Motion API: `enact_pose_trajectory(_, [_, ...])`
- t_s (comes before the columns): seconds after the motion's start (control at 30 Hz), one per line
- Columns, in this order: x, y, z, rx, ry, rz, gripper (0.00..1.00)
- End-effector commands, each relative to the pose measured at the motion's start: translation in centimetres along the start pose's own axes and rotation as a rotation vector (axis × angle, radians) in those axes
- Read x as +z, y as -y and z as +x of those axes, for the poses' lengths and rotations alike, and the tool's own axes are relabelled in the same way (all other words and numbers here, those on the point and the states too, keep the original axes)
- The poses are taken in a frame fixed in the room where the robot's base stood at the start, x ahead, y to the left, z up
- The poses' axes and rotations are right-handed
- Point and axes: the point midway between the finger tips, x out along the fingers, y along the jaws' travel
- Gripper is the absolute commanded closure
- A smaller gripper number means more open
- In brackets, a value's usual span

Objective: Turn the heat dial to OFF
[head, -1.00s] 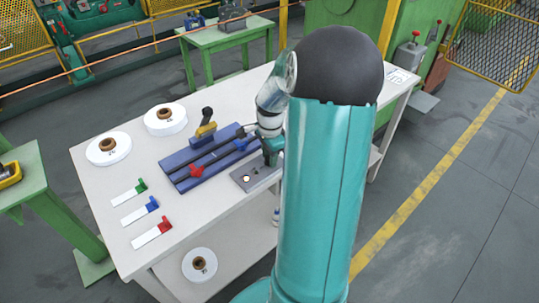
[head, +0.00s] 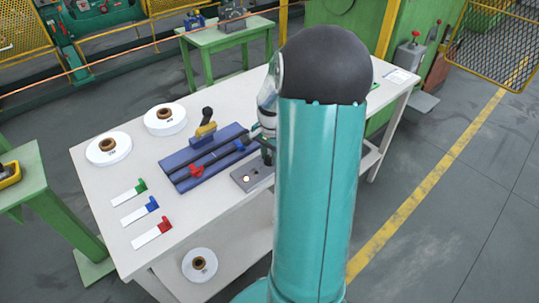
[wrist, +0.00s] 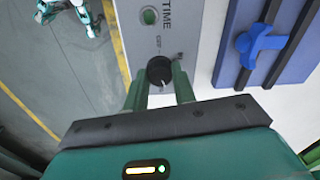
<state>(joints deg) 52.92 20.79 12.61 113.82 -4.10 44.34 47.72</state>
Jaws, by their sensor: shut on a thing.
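The heat dial (wrist: 159,71) is a small round black knob with a pale pointer mark, on a grey control panel (wrist: 190,25). My gripper (wrist: 160,85) is shut on this dial in the wrist view, one green finger on each side of it. Small lettering beside the dial is too small to read surely. In the head view the grey panel (head: 243,182) lies at the table's front edge, and my gripper (head: 267,153) is over its far end. The dial itself is hidden there by my gripper and arm.
White reels (head: 107,148) and coloured tags (head: 150,233) lie to the left on the white table (head: 100,190).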

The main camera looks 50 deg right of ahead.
Motion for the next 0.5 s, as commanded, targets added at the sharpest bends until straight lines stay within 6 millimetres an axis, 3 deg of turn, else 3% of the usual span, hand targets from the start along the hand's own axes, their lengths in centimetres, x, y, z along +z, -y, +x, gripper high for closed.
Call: enact_pose_trajectory(0.5, [0.01, 0.08, -0.05, 0.0, 0.019, -0.493, 0.96])
